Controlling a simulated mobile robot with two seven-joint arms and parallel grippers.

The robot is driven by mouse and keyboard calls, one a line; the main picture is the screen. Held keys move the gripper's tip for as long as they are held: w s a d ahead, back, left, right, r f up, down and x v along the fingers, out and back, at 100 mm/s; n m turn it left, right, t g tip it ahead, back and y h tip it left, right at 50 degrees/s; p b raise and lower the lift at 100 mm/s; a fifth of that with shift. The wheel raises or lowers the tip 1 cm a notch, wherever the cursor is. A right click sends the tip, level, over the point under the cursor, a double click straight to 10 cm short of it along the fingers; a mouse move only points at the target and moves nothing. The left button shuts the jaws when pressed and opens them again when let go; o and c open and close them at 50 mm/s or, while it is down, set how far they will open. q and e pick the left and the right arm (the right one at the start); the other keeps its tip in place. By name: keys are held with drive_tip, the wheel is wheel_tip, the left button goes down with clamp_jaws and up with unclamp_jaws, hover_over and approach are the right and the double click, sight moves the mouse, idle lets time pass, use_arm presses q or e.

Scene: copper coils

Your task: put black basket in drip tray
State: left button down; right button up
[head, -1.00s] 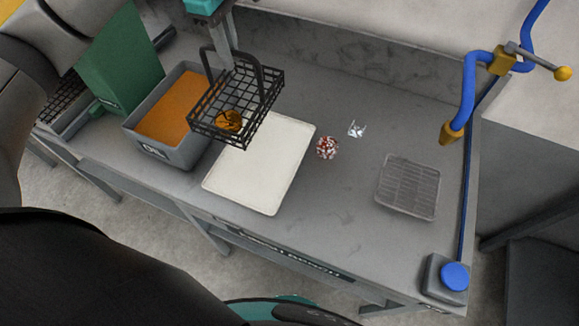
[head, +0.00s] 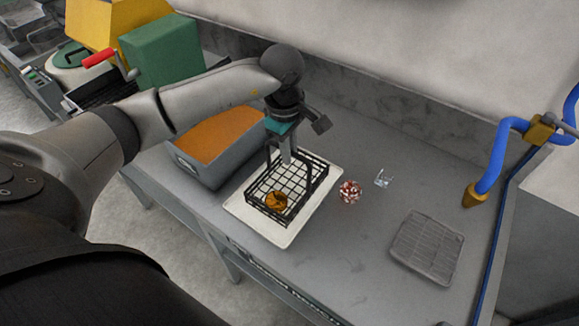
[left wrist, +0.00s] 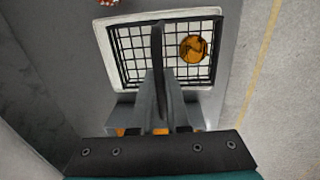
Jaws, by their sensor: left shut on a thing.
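The black wire basket (head: 310,183) is over the white drip tray (head: 243,212), within its outline in the head view; I cannot tell whether it touches the tray. A copper coil (head: 277,201) lies in the basket. My left gripper (head: 287,158) is shut on the basket's handle from above. In the left wrist view, the gripper (left wrist: 160,95) holds the dark handle, with the basket (left wrist: 217,62), the coil (left wrist: 193,48) and the white tray (left wrist: 104,38) beyond it. My right gripper is not in view.
A grey bin with orange liquid (head: 205,172) stands left of the tray. To the right are a red-and-white ball (head: 349,191), a small clear object (head: 383,179) and a grey wire rack (head: 428,248). A blue pipe (head: 497,150) rises at the far right.

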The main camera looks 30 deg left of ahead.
use_arm(q)
wheel_tip(320, 180, down, 6)
drive_tip(key=shift+r, duration=0.1)
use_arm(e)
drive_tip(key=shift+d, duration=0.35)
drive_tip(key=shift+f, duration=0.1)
use_arm(q)
drive_tip(key=c, duration=0.9)
unclamp_jaws()
wheel_tip(320, 180, up, 12)
drive_tip(key=s, duration=0.1)
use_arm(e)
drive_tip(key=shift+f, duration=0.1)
use_arm(q)
drive_tip(key=shift+s, duration=0.15)
